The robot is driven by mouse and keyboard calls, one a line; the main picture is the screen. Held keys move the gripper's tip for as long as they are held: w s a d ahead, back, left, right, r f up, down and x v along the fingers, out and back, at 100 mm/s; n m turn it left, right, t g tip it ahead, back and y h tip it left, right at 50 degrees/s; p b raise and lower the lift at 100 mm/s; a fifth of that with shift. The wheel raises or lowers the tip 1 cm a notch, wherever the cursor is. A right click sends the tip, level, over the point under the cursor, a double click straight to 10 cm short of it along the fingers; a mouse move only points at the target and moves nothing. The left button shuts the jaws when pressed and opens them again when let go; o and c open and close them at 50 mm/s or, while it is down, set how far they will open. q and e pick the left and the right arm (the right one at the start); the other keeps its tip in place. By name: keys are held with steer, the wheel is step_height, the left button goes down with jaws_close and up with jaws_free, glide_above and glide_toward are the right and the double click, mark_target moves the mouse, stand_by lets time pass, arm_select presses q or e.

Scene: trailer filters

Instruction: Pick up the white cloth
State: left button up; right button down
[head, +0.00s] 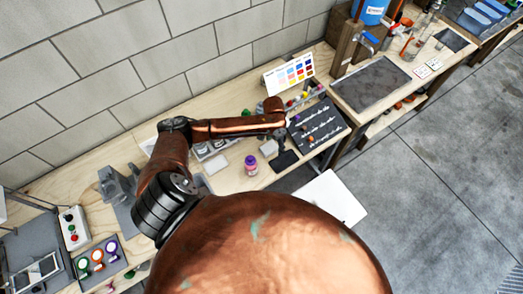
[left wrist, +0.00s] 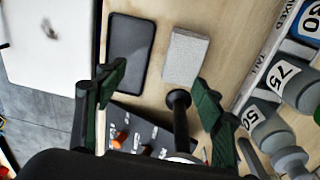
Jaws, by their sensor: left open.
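A small whitish folded square, which looks like the white cloth (head: 268,148), lies flat on the wooden bench. In the left wrist view the cloth (left wrist: 185,57) is pale grey with a fine texture, beside a black flat pad (left wrist: 130,52). My left gripper (head: 276,131) is above the bench, just behind the cloth in the head view. My right gripper is not in view.
A dark board with small parts (head: 318,124) lies right of the gripper. Grey containers marked 75 (left wrist: 290,82) and 50 (left wrist: 268,128) stand close on the right in the left wrist view. A colour chart (head: 289,73) is behind.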

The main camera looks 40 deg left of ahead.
mark_target(269, 147)
arm_select(q)
steer(key=shift+s+a+r+y, duration=0.15)
steer(key=shift+a+r, duration=0.1)
steer(key=shift+a, duration=0.3)
steer(key=shift+w+a+r+y, duration=0.1)
steer(key=shift+a+r+y, duration=0.1)
steer(key=shift+a, duration=0.35)
steer(key=shift+s+a+f+n, duration=0.15)
steer(key=shift+a+n, duration=0.15)
steer(key=shift+w+a+f, duration=0.1)
steer(key=shift+w+f, duration=0.05)
steer(key=shift+f, duration=1.05)
steer(key=shift+w+a+f, duration=0.1)
steer(key=shift+f, duration=1.05)
steer(key=shift+w+a+f, duration=0.1)
steer(key=shift+w+f, duration=0.05)
steer(key=shift+f, duration=1.05)
steer(key=shift+c, duration=0.6)
steer(key=c, duration=1)
steer(key=shift+r, duration=0.1)
